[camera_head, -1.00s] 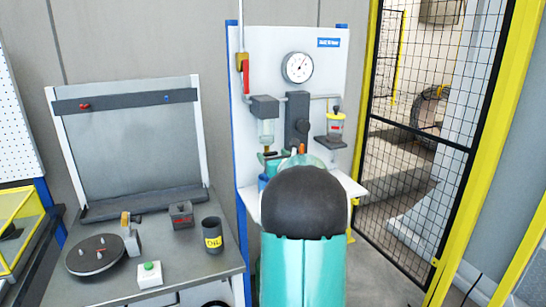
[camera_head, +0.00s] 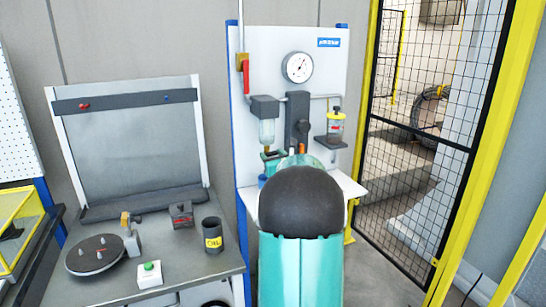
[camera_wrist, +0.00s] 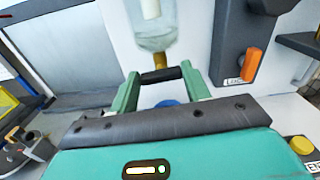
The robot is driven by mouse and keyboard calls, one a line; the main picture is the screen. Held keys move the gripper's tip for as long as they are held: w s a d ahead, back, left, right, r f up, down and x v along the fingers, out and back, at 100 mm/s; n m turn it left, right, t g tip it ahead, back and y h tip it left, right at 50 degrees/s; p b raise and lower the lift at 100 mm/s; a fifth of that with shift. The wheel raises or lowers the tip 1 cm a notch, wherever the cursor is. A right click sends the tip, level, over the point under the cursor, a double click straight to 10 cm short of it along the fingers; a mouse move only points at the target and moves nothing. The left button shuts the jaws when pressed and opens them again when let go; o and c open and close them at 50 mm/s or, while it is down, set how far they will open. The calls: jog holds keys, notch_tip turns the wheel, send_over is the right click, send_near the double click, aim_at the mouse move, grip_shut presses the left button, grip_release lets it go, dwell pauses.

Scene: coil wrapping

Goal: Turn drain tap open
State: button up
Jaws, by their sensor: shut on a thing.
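The drain tap has a brass stem (camera_wrist: 160,61) under a clear bowl (camera_wrist: 155,38) and a black cross handle (camera_wrist: 165,75). In the wrist view, the two green fingers of my gripper (camera_wrist: 160,72) stand on either side of the handle and are shut on it, with the handle lying across between the tips. In the head view, the clear bowl (camera_head: 267,130) hangs at the left of the white panel (camera_head: 262,50). My own arm covers most of the gripper there, and the handle cannot be made out.
A dark lock block with an orange knob (camera_wrist: 250,65) is right of the tap. A workbench (camera_head: 195,262) stands left, a yellow-framed mesh fence (camera_head: 415,150) right.

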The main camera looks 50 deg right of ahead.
jog(key=shift+o, duration=0.2)
jog(key=n, duration=0.6)
jog(key=shift+a+f, duration=0.1)
jog(key=shift+a, duration=0.05)
jog(key=shift+n, duration=0.3)
jog(key=shift+c, duration=0.2)
jog(key=o, duration=1)
jog(key=shift+s, duration=0.1)
jog(key=shift+c, duration=0.2)
jog(key=shift+o, duration=0.2)
jog(key=v, duration=1.3)
jog(key=shift+s+a, duration=0.2)
jog(key=shift+s, duration=0.05)
